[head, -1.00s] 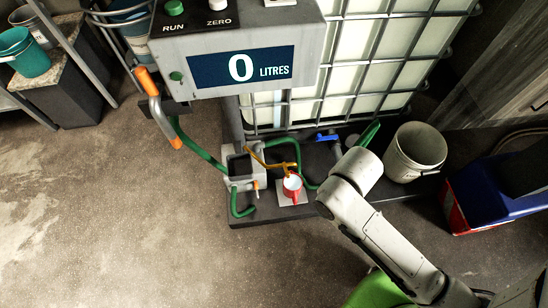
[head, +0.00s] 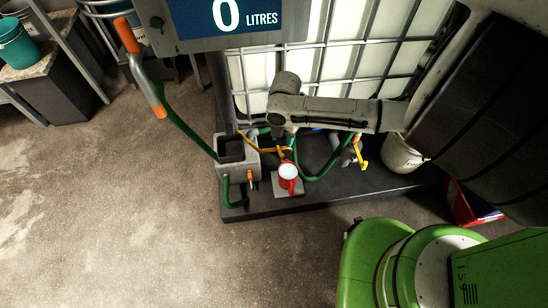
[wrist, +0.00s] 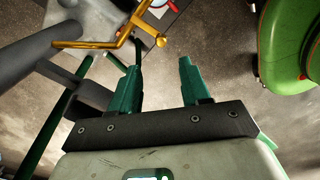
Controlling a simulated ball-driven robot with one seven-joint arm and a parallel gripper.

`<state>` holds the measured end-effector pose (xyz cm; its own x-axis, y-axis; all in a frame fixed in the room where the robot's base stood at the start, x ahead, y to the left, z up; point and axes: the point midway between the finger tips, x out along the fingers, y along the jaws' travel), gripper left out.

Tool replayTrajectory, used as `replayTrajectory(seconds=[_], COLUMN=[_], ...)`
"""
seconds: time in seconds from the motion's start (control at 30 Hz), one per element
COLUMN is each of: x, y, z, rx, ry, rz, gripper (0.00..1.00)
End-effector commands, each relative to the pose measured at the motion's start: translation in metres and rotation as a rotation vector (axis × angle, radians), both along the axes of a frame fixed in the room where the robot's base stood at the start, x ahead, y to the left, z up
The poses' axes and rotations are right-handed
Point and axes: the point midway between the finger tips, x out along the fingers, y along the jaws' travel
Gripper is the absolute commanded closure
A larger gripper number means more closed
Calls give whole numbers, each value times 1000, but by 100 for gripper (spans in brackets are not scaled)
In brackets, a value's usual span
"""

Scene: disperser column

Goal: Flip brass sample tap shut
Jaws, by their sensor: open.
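In the wrist view the brass piece (wrist: 92,44) is a bent bar with a rounded end. My gripper (wrist: 162,60) is open and empty, with two green fingers. The rounded brass end appears just past the fingertips, between them in the picture; I cannot tell whether they touch. In the head view my gripper is mostly hidden by my wrist. The mug's rim (wrist: 158,3) shows at the wrist view's top edge.
A grey box (head: 238,167) with green hoses stands left of the mug on the dark plinth (head: 260,209). A yellow handle (head: 362,158) and a white bucket (head: 403,155) are to the right. The caged white tank (head: 340,60) stands behind. Floor at left is open.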

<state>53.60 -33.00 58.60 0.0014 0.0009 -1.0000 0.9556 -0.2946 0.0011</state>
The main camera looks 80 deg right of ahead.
Motion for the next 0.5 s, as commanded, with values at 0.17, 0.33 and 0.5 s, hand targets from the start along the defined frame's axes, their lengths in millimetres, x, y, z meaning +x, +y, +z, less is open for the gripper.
replayTrajectory(seconds=[0.17,0.33,0.5], x=[0,0,0], y=[1,2,1], z=[-27,-59,-85], rx=[1,2,1], ry=[2,3,2], rz=[-1,-3,-2], gripper=[53,53,53])
